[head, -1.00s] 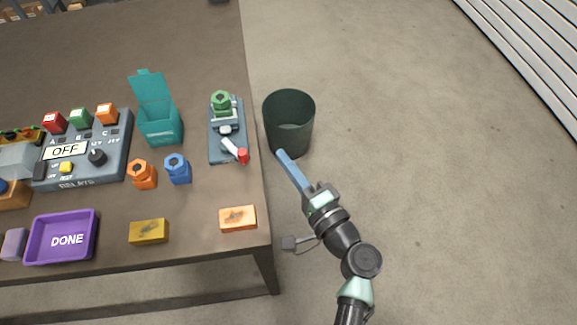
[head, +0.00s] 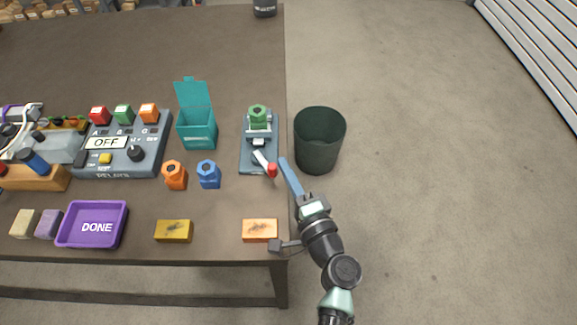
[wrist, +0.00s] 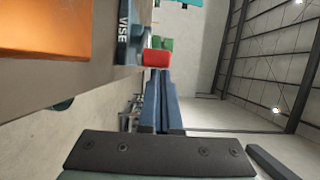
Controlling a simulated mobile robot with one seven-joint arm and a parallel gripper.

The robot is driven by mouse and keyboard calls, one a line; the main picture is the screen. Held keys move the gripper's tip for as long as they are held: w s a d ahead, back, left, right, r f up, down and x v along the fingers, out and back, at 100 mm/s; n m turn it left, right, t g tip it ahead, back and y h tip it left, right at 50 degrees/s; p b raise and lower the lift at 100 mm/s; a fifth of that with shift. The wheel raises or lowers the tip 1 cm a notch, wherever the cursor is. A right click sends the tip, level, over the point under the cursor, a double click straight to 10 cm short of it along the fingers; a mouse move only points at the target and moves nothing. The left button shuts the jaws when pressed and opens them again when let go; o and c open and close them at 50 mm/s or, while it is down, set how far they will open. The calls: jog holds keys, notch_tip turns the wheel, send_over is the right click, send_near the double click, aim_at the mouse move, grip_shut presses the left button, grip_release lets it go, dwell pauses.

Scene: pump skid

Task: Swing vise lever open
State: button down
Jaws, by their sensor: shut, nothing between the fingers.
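The grey-blue vise (head: 245,158) stands near the table's right edge, with a green nut-shaped piece (head: 258,115) at its far end. Its white lever (head: 262,158) points toward the near right and ends in a red knob (head: 272,170). The red knob also shows in the wrist view (wrist: 157,58), beside the VISE label. My gripper (head: 283,162) is shut and empty, its blue fingers just right of the knob. In the wrist view the fingertips (wrist: 159,74) appear just below the knob; I cannot tell whether they touch it.
A dark green bin (head: 320,145) stands right of the table, close to my fingers. An orange block (head: 260,230) lies at the near right corner. Blue (head: 208,174) and orange (head: 174,175) nut-topped pieces and an open teal box (head: 197,130) stand left of the vise.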

aim_at(271, 172)
jog(key=shift+s+a+f+b, duration=0.25)
jog(key=shift+s+a+b, duration=0.4)
jog(key=shift+b, duration=0.2)
jog(key=shift+s+a+r+b, duration=0.15)
jog(key=shift+s+a+b, duration=0.05)
jog(key=shift+a, duration=0.2)
jog(key=shift+s+a+r+b, duration=0.1)
jog(key=shift+s+a+b, duration=0.1)
jog(key=shift+a, duration=0.15)
jog(key=shift+w+d, duration=0.15)
